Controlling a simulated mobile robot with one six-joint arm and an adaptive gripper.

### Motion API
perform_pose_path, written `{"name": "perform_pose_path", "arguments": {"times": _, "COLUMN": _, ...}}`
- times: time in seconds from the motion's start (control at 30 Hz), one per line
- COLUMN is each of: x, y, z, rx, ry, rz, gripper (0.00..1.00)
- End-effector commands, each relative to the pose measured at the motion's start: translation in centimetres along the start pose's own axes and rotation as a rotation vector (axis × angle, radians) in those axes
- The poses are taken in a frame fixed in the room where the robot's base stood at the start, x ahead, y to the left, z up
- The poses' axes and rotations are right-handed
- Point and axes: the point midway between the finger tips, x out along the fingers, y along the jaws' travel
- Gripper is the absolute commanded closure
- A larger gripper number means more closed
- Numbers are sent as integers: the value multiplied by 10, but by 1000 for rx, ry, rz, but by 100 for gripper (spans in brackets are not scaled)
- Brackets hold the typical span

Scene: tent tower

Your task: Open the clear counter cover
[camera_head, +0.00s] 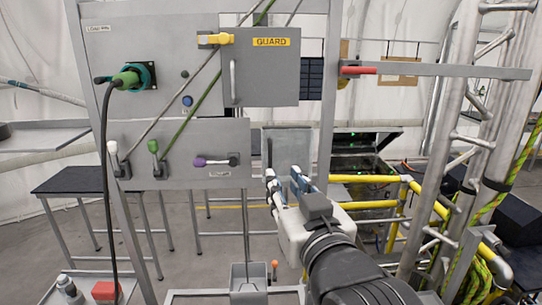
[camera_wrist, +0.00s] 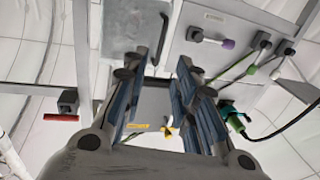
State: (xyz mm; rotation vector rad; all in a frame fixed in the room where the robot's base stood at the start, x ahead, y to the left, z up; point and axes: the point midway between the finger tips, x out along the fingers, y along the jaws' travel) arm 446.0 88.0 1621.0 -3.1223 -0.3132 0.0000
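My gripper (camera_head: 283,178) is in front of the grey panel's lower right side in the head view, with its fingers apart. The wrist view also shows my gripper (camera_wrist: 169,70) open, with nothing held between the fingers. A grey box door with a yellow GUARD label (camera_head: 271,42) and a vertical handle (camera_head: 233,79) is above and behind my gripper. In the wrist view, the GUARD label (camera_wrist: 138,126) shows low between the fingers. I cannot clearly make out a clear counter cover in either view.
The grey panel (camera_head: 150,30) carries a yellow handle (camera_head: 217,39), a green plug (camera_head: 127,79), a purple-tipped lever (camera_head: 200,162) and white and green levers. A red handle (camera_head: 358,70) sits on a bar at right. Metal truss (camera_head: 440,150) and yellow rails (camera_head: 365,179) stand right. Dark tables stand left.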

Motion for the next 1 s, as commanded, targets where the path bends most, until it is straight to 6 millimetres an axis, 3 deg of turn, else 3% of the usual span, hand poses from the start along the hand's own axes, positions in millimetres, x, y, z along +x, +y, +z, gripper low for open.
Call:
{"name": "perform_pose_path", "arguments": {"times": 0.3, "x": 58, "y": 0, "z": 1, "rx": 0, "ry": -4, "rz": 0, "gripper": 73}}
{"name": "perform_pose_path", "arguments": {"times": 0.5, "x": 84, "y": 0, "z": 1, "rx": 0, "ry": -2, "rz": 0, "gripper": 73}}
{"name": "perform_pose_path", "arguments": {"times": 0.7, "x": 95, "y": 0, "z": 1, "rx": 0, "ry": 0, "rz": 0, "gripper": 73}}
{"name": "perform_pose_path", "arguments": {"times": 1.0, "x": 95, "y": 0, "z": 1, "rx": 0, "ry": 0, "rz": 0, "gripper": 75}}
